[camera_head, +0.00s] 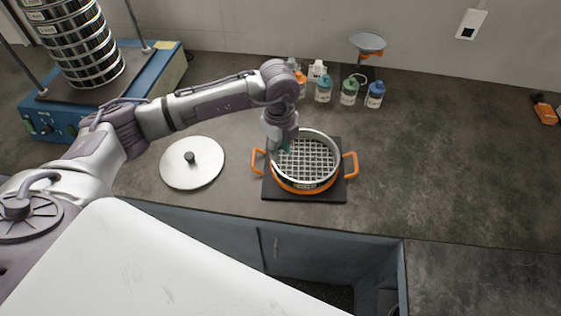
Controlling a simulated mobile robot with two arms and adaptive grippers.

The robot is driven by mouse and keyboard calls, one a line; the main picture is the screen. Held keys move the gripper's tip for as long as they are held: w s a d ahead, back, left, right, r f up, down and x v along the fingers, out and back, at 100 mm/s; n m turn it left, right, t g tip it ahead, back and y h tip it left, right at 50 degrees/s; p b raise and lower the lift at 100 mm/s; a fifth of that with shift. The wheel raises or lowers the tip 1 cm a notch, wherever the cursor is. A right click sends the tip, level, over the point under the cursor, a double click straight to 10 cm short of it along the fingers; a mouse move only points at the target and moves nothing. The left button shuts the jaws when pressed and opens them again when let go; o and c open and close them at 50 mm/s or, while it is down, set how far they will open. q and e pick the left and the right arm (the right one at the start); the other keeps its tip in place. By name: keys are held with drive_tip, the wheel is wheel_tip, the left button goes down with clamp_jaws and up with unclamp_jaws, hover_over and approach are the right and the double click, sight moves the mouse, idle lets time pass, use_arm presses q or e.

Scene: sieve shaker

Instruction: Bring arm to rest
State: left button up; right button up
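My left arm reaches in from the left over the counter. My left gripper (284,147) points down over the left rear part of a round sieve (318,158) with a coarse metal mesh. Its fingers are small and partly hidden by the wrist, so I cannot tell whether they are open or shut, or whether they touch the sieve. The sieve sits in an orange-handled holder (350,165) on a dark square plate (325,194). My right gripper is not in view.
A silver lid (192,162) lies left of the sieve. A blue shaker (60,115) with a sieve stack (82,45) stands at the back left. Several bottles (349,92) and a grey funnel (367,43) stand behind. The counter's right side is mostly clear. An open recess lies in front.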

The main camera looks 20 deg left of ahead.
use_arm(q)
drive_tip(key=shift+r, duration=0.45)
